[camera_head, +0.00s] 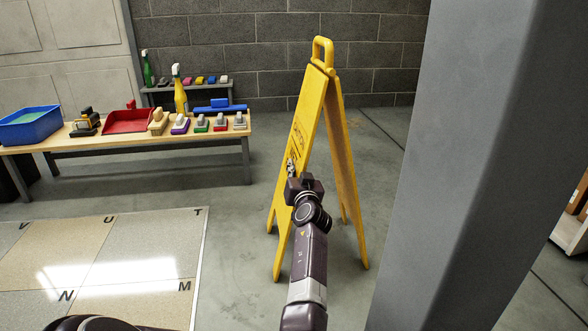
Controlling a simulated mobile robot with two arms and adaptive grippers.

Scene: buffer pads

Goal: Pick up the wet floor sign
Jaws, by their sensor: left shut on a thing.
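The wet floor sign (307,112) is a yellow A-frame with a loop handle at its top, upright with its two panels spread. It stands in the middle of the head view on the grey floor. My left gripper (292,170) is at the middle of its front panel, shut on the wet floor sign. The fingertips are small and partly hidden by the wrist, so the exact contact is hard to see. Part of the sign's lower front panel is behind my arm. My right gripper is not in view.
A low wooden table (70,137) at the left holds a blue tub (30,127), a red dustpan (127,121), a yellow spray bottle (180,92) and several brushes. A wide grey post (470,170) stands close on the right. Lettered floor tiles (125,250) lie at lower left.

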